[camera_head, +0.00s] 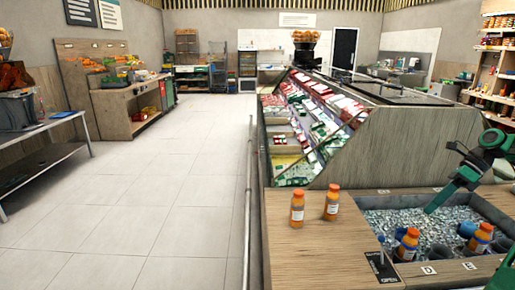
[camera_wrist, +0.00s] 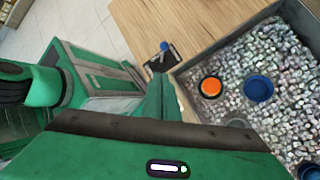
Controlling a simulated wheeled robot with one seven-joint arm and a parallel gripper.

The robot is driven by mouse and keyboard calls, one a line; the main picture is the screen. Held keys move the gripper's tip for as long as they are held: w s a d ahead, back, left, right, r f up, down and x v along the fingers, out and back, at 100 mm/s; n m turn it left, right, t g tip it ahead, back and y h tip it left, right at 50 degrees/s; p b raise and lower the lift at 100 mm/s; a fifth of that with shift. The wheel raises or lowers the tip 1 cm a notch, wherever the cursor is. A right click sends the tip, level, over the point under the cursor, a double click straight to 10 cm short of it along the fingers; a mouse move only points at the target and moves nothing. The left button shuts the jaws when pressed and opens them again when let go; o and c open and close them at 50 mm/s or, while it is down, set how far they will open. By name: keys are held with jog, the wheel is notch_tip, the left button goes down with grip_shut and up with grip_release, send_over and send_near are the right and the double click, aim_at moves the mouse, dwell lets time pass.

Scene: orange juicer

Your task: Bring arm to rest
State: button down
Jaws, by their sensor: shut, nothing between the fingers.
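My green gripper (camera_head: 430,209) hangs over the ice bin (camera_head: 375,199) at the right of the head view, its fingers pointing down and to the left. It is shut and empty. In the wrist view the closed fingers (camera_wrist: 160,88) show beside the bin's edge. Two orange juice bottles stand in the ice, one (camera_head: 407,246) below the gripper and another (camera_head: 479,240) to the right. An orange bottle top (camera_wrist: 210,87) shows in the wrist view. Two more bottles, a left one (camera_head: 297,209) and a right one (camera_head: 332,203), stand upright on the wooden counter (camera_head: 310,260).
A blue cup (camera_head: 467,229) sits in the ice; a blue cup (camera_wrist: 258,89) shows in the wrist view too. A small black sign (camera_head: 382,267) lies at the bin's left corner. A chilled display case (camera_head: 410,140) stands behind. The tiled floor (camera_head: 170,190) at left is clear.

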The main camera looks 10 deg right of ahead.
jog(key=s+a+r+n+g+h, duration=0.1)
jog(key=s+a+r+n+h, duration=0.1)
jog(key=a+n, duration=0.45)
jog(key=s+a+r+n+g+h, duration=0.1)
jog(key=s+a+r+n+h, duration=0.15)
jog(key=a, duration=0.75)
jog(key=s+a+n, duration=0.3)
jog(key=s+n, duration=0.1)
jog(key=s, duration=0.2)
jog(key=s+a+f+n+h, duration=0.1)
jog(key=s+a+n, duration=0.1)
jog(key=s+n, duration=0.3)
jog(key=s+a+f+n+t+h, duration=0.1)
jog(key=s+a+n, duration=0.2)
jog(key=s, duration=0.5)
jog(key=shift+a+f+n, duration=0.2)
jog(key=shift+a+n, duration=0.1)
jog(key=shift+n, duration=0.4)
